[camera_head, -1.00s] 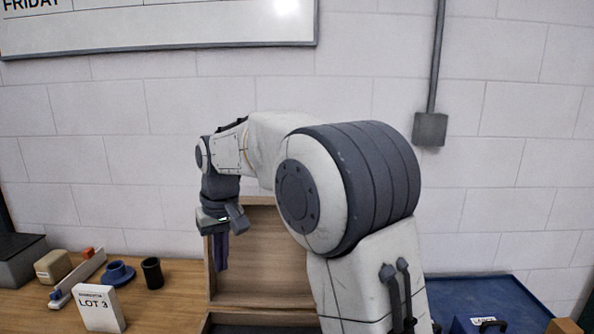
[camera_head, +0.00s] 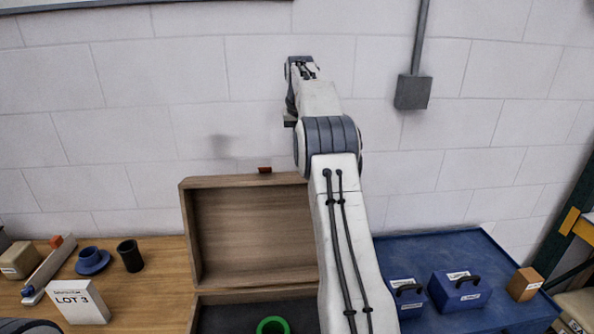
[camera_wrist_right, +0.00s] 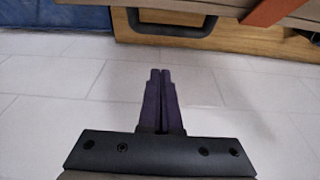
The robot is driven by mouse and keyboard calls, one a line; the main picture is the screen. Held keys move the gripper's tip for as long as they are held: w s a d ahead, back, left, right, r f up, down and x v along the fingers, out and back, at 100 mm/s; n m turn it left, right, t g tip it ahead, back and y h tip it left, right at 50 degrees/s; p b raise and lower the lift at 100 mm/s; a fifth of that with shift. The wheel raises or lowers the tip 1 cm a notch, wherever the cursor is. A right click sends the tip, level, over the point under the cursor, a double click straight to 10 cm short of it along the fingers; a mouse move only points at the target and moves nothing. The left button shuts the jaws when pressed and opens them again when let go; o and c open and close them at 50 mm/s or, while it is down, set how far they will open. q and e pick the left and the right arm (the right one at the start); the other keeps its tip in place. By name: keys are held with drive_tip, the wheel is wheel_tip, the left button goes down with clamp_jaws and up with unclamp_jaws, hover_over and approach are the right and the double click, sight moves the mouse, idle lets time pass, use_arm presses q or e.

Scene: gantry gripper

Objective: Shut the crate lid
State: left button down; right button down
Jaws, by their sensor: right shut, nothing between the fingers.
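The wooden crate (camera_head: 215,297) stands on the bench in the head view, with its lid (camera_head: 250,232) raised upright at the back. A small reddish-brown tab (camera_head: 265,170) sits on the lid's top edge. A green ring (camera_head: 272,326) shows inside the dark crate interior. My right arm reaches up past the lid's right side, its wrist above the lid's top edge. The right gripper (camera_wrist_right: 160,74) is shut and empty in the right wrist view, apart from the wooden panel and dark handle (camera_wrist_right: 172,28) at the top. My left gripper is not in view.
A LOT 3 card (camera_head: 82,302), blue flanged part (camera_head: 92,261) and black cup (camera_head: 130,256) stand left of the crate. Blue cases (camera_head: 460,290) and a small wooden block (camera_head: 524,284) stand on a blue surface at right. A tiled wall is behind.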

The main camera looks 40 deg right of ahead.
wheel_tip(320, 180, down, 6)
drive_tip(key=s+p, duration=0.1)
drive_tip(key=shift+s+a+p, duration=0.2)
drive_tip(key=shift+a+p, duration=0.2)
drive_tip(key=shift+a, duration=0.05)
drive_tip(key=shift+f, duration=0.15)
idle(0.3)
